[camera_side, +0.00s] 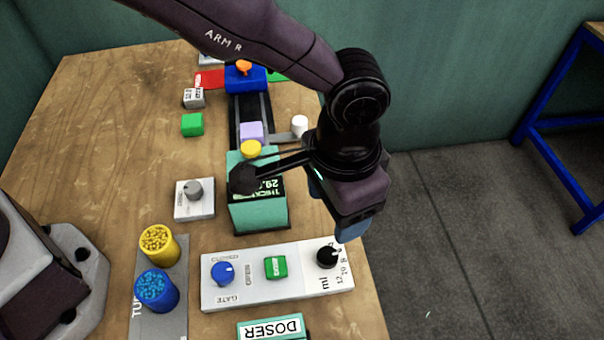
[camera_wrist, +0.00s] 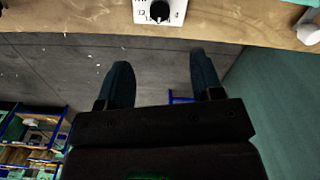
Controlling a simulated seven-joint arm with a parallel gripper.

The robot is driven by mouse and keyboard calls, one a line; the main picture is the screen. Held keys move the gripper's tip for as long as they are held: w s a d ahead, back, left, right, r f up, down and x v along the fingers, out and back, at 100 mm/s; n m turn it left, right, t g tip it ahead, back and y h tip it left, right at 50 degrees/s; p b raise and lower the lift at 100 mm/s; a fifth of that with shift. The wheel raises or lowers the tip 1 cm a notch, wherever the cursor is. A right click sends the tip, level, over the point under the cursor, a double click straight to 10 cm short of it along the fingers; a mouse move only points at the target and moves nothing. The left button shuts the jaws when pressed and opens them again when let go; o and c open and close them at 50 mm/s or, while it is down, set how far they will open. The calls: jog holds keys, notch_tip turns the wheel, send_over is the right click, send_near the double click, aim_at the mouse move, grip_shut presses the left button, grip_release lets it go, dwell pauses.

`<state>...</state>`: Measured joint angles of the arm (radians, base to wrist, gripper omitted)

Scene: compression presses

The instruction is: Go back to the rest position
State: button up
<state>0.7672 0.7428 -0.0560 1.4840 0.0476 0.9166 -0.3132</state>
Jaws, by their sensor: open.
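My gripper (camera_wrist: 161,82) shows in the wrist view with its two dark fingers spread apart and nothing between them. In the side view my gripper (camera_side: 344,222) hangs at the right edge of the wooden table (camera_side: 100,120), near the black knob (camera_side: 327,256) of the white control panel (camera_side: 240,292). The fingertips are only partly visible there. In the wrist view the fingers point towards the table edge, with grey floor behind them. The black knob (camera_wrist: 160,12) appears beyond them at the top.
A teal display press (camera_side: 260,215) stands left of my gripper, partly hidden by my arm. Purple (camera_side: 251,132) and green (camera_side: 192,124) blocks lie further back. Yellow (camera_side: 160,246) and blue (camera_side: 156,290) containers stand front left. A white cylinder (camera_side: 299,126) is near the right edge.

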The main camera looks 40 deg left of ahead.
jog(key=s+a+r+n+t, duration=0.2)
jog(key=s+a+r, duration=0.2)
jog(key=a, duration=0.7)
jog(key=s+a+r+n+t, duration=0.1)
jog(key=s+a+r+n, duration=0.1)
jog(key=s+a+r, duration=0.3)
jog(key=s+a+r+n+t, duration=0.2)
jog(key=s+a+r, duration=0.2)
jog(key=a+r, duration=0.6)
jog(key=shift+s+a+t, duration=0.25)
jog(key=shift+a+t, duration=0.05)
jog(key=shift+a, duration=3.9)
